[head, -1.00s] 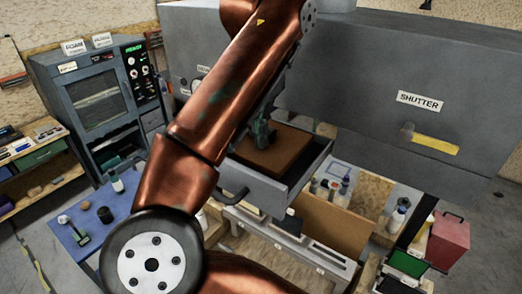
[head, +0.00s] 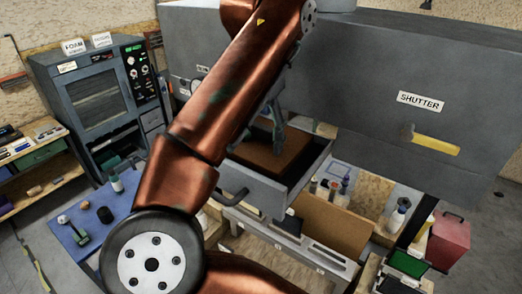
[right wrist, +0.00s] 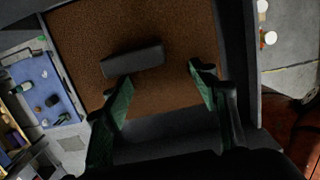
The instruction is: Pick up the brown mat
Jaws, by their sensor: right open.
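The brown mat (head: 265,154) lies flat in an open grey drawer (head: 262,192) in the head view, partly hidden by my copper arm. In the right wrist view the brown mat (right wrist: 185,35) fills the upper middle, with a dark grey block (right wrist: 132,60) over it near the left finger. My right gripper (head: 279,128) is over the mat. In the right wrist view its green-padded fingers (right wrist: 161,78) are spread apart with nothing between them. The exact height above the mat is hard to tell. My left gripper is not in view.
The large grey cabinet with a SHUTTER label (head: 422,101) stands behind and right of the drawer. The drawer walls surround the mat. A blue table (head: 88,225) with small items is at left. Bottles, a brown panel (head: 335,222) and a red box (head: 449,240) are at lower right.

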